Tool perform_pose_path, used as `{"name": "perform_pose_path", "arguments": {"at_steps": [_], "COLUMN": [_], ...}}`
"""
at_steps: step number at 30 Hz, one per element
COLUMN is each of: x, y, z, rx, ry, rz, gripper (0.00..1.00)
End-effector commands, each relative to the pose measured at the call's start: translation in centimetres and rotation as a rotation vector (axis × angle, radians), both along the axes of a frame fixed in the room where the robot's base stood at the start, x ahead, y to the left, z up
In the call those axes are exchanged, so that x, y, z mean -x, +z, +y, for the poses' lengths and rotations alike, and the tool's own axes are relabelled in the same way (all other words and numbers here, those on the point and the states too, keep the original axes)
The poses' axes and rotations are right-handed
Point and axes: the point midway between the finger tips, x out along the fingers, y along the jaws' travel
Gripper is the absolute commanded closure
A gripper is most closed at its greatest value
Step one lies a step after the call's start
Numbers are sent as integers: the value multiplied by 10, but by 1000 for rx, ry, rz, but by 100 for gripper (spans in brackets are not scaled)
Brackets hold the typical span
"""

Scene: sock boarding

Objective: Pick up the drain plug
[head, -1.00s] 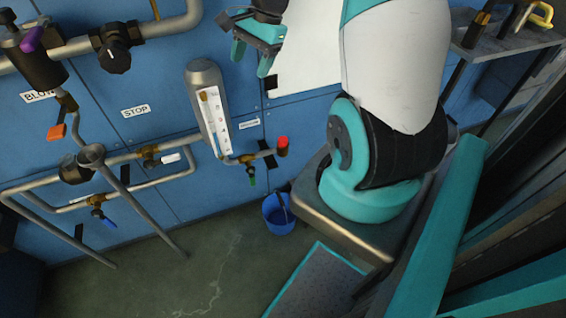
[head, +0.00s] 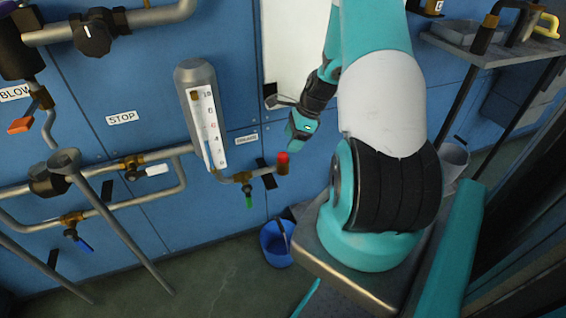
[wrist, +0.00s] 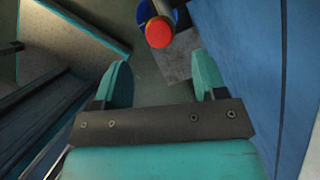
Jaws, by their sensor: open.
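The drain plug (head: 283,158) is a red cap on a short brass fitting at the right end of the drain pipe, below the sight glass. In the wrist view its round red face (wrist: 158,33) shows beyond the fingertips, roughly centred between them. My gripper (wrist: 162,76) is open with nothing between its teal fingers. In the head view my gripper (head: 294,140) is just above and right of the plug, apart from it as far as I can tell. Its fingers are partly hidden there.
A blue bucket (head: 274,246) stands on the floor below the plug. A green-handled valve (head: 249,198) is on the pipe left of the plug. The blue panel wall (wrist: 255,60) is close on the right in the wrist view. A metal shelf (head: 490,48) stands at right.

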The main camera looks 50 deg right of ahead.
Motion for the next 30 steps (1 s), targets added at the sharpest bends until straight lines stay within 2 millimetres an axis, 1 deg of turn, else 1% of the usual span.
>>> {"name": "perform_pose_path", "arguments": {"at_steps": [1,8,16,18,23,24,25,26,27,29,30], "x": [-1,-6,-17,-19,-19,-19,-19,-19,-19,-19,-19], "y": [-6,-18,-54,-57,-56,-56,-56,-56,-56,-56,-56], "z": [2,6,18,19,19,19,19,19,19,19,19], "rx": [-1,0,-1,1,2,1,1,1,1,1,1], "ry": [0,2,2,1,1,1,1,1,1,1,1], "rz": [1,0,2,0,0,0,0,0,0,0,0], "gripper": [35,35,35,35,35,38,44,51,61,74,84]}}
